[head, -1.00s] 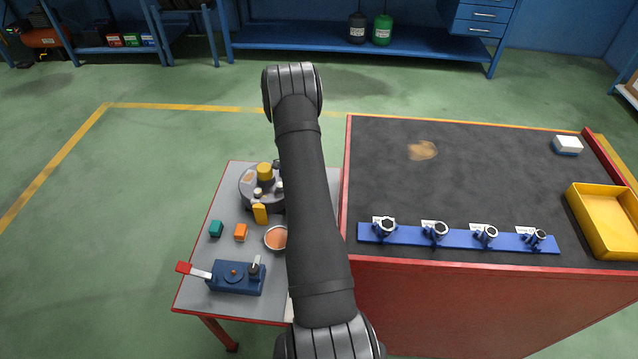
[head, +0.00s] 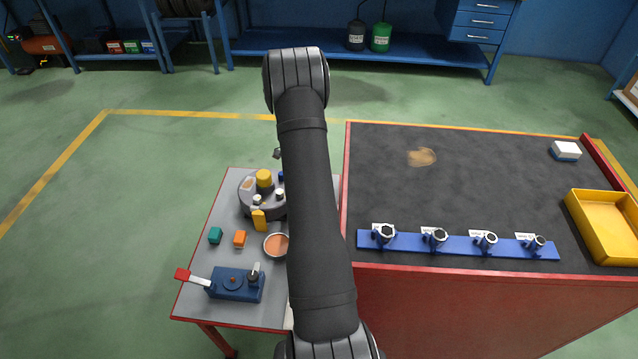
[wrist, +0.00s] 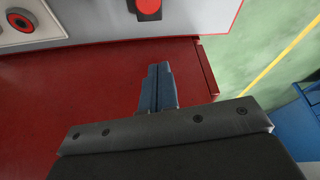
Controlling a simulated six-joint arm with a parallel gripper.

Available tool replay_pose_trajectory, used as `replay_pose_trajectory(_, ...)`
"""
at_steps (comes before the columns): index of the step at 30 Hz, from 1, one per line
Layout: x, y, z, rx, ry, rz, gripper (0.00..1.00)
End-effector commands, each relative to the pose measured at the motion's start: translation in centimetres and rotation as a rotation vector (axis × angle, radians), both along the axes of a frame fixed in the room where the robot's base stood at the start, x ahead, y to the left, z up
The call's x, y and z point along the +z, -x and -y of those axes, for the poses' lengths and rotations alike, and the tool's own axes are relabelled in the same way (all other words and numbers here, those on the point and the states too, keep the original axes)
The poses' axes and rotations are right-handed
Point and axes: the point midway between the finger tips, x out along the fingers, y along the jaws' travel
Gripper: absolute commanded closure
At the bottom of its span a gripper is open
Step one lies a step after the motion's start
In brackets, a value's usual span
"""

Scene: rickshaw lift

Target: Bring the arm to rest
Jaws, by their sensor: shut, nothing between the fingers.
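My gripper (wrist: 158,72) shows in the wrist view with its two blue-grey fingers together and nothing between them. It is above a red surface (wrist: 75,108), apart from it as far as I can tell. In the head view my arm stretches up the middle of the picture, and its links hide most of the wrist and gripper.
A grey side table (head: 207,262) holds a round fixture (head: 247,204), small blocks, a copper-coloured dish (head: 275,245) and a blue lever device (head: 235,285). The dark bench (head: 480,185) carries a blue rack (head: 460,246) and a yellow tray (head: 604,255). A light panel with red controls (wrist: 148,6) is close to the fingers.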

Motion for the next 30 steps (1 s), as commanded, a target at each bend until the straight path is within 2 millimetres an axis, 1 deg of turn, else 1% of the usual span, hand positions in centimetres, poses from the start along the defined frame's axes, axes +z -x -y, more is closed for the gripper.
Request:
replay_pose_trajectory(1,0.7,0.0,-0.2,0.0,0.0,0.001,1.0)
replay_pose_trajectory(3,1.3,0.1,-0.5,0.0,0.001,0.0,1.0)
replay_pose_trajectory(6,1.7,0.2,-0.6,0.001,0.0,0.0,1.0)
replay_pose_trajectory(18,1.7,0.2,-0.6,-0.001,0.0,-0.002,1.0)
replay_pose_trajectory(20,1.4,0.1,-0.5,-0.001,0.0,-0.002,1.0)
replay_pose_trajectory(23,0.3,0.1,-0.1,-0.001,0.001,-0.004,1.0)
replay_pose_trajectory(26,-1.3,0.0,0.5,-0.002,0.001,-0.005,1.0)
replay_pose_trajectory(30,-3.8,-0.2,1.3,-0.001,0.001,-0.005,1.0)
